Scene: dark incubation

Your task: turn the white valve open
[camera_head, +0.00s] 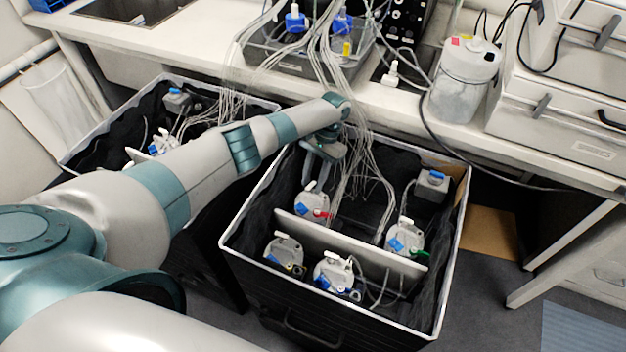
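My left arm reaches from the left over the black crate with a white rim (232,228). My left gripper (318,172) points down into its back left part, just above a round white-lidded bottle (312,206) with a small white valve on top and a red piece beside it. The fingers are small and partly merge with the tubes, so I cannot tell how far apart they are or whether they touch the valve. Similar bottles with white valves stand at the front left (284,248), front middle (333,272) and right (405,238). My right gripper is out of view.
A pale divider (350,245) crosses the crate. Thin tubes (350,120) hang into it from a grey tray (270,62) on the bench. Another black crate (85,150) stands at left. A white jug (465,85) is on the bench.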

